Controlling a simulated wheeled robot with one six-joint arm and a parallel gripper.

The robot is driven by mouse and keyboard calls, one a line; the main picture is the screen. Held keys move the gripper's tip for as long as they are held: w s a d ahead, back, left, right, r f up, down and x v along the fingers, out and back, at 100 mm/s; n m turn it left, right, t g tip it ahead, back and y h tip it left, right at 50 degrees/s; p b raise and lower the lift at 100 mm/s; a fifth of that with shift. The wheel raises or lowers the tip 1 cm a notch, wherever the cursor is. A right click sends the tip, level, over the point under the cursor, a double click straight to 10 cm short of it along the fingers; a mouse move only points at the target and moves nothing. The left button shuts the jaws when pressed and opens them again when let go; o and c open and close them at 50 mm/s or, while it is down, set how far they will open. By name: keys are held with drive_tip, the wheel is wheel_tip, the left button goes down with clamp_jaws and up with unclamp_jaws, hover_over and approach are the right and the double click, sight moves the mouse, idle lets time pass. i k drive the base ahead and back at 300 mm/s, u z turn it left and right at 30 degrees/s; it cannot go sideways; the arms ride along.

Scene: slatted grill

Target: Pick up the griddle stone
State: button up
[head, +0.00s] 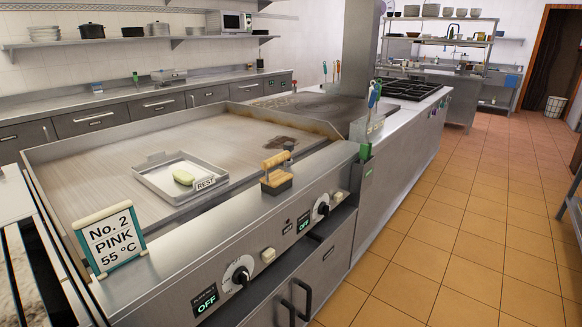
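The griddle stone (277,182) appears to be the dark block with a tan wooden handle on top. It sits upright on the steel front ledge of the flat griddle (120,150), right of the tray and above the control panel. Nothing touches its handle. My gripper is not in view.
A sign (110,239) reading "No. 2 PINK 55 °C" stands at the front left. Colored-handled tools (373,95) stand right of the griddle. The tiled floor (450,220) is clear.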

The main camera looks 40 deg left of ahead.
sight(278, 181)
drive_tip(key=u, duration=0.3)
drive_tip(key=i, duration=0.75)
drive_tip(key=u, duration=1.3)
drive_tip(key=i, duration=0.75)
drive_tip(key=u, duration=0.7)
